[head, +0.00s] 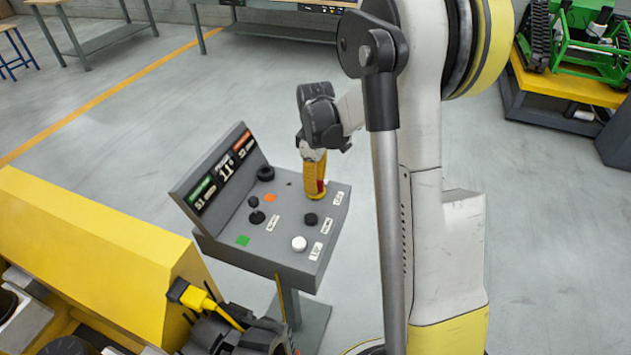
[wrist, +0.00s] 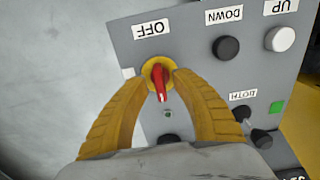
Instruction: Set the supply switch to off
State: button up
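The supply switch is a red lever knob on a round yellow base (wrist: 158,72), set in a grey control panel. In the wrist view an OFF label (wrist: 151,29) sits above it, upside down. The red lever (wrist: 160,84) runs nearly up and down in the picture, tilted slightly. My gripper (wrist: 160,77) has its two yellow fingers on either side of the switch, with the lever between the tips and gaps visible. In the head view my gripper (head: 315,194) points down onto the panel (head: 285,258), and its fingers hide most of the switch.
A black DOWN button (wrist: 226,47), a white UP button (wrist: 280,39) and a green square (wrist: 277,106) lie right of the switch in the wrist view. The panel has an upright display (head: 222,168). A yellow machine (head: 95,255) stands close on the left.

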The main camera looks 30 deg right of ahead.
notch_tip(320, 180, up, 12)
dwell(0.4)
dwell(0.4)
jog(key=s+a+r+m+t, duration=0.3)
jog(key=s+a+m+t, duration=0.4)
jog(key=s+a, duration=0.8)
jog(key=s, duration=0.3)
jog(key=shift+a+r+m, duration=0.2)
jog(key=shift+a+m, duration=0.1)
